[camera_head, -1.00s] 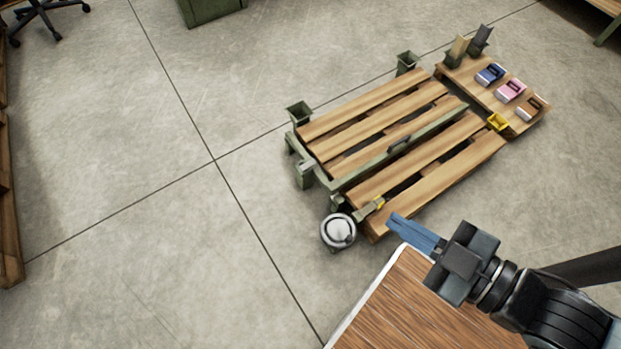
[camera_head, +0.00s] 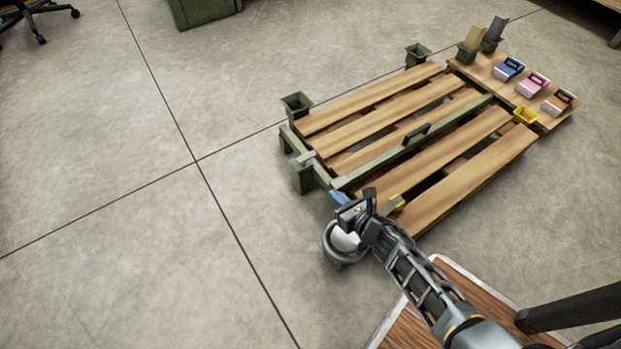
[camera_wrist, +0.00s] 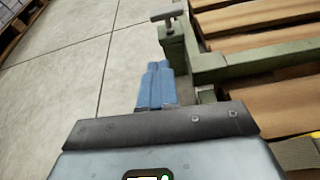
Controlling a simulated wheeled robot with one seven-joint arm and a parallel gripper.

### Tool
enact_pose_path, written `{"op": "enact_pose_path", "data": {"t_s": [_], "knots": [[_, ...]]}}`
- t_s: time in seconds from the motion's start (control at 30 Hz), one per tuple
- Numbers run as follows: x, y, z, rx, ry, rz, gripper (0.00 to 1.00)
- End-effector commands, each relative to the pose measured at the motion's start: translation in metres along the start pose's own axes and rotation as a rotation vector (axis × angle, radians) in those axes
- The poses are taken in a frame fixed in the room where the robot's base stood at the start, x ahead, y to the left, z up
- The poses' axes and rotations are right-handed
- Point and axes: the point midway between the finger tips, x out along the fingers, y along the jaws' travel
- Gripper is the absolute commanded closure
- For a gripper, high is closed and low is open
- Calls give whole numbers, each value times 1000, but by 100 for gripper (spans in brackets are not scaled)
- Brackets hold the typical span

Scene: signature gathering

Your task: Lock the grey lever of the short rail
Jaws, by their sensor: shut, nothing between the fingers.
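The grey lever (camera_head: 306,157) sits at the left end of the slatted wooden pallet, on the green short rail (camera_head: 318,172). In the wrist view the lever (camera_wrist: 168,14) is a small grey bar on top of a green post. My gripper (camera_head: 337,196) is below and right of the lever in the head view, near the rail's front corner. Its blue fingers are shut with nothing between them. In the wrist view the fingertips (camera_wrist: 159,66) appear just left of the green post, below the lever and apart from it. Whether the lever is locked cannot be told.
A long green rail (camera_head: 452,122) with a dark handle crosses the pallet. A round grey-white pot (camera_head: 345,241) is partly hidden under my arm. A yellow-edged block (camera_head: 397,202) is at the pallet's front. Several coloured items lie on the board (camera_head: 492,83) at right.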

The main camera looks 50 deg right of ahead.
Motion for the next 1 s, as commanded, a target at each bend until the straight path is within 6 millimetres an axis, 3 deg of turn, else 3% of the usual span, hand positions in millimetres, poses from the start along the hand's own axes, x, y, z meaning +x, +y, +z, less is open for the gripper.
{"op": "enact_pose_path", "data": {"t_s": [0.1,0.57,1.0], "knots": [[10,-5,-7,-59,5,-5,100],[18,-5,-6,-65,4,-4,100],[97,-5,-9,-65,3,-3,100]]}}
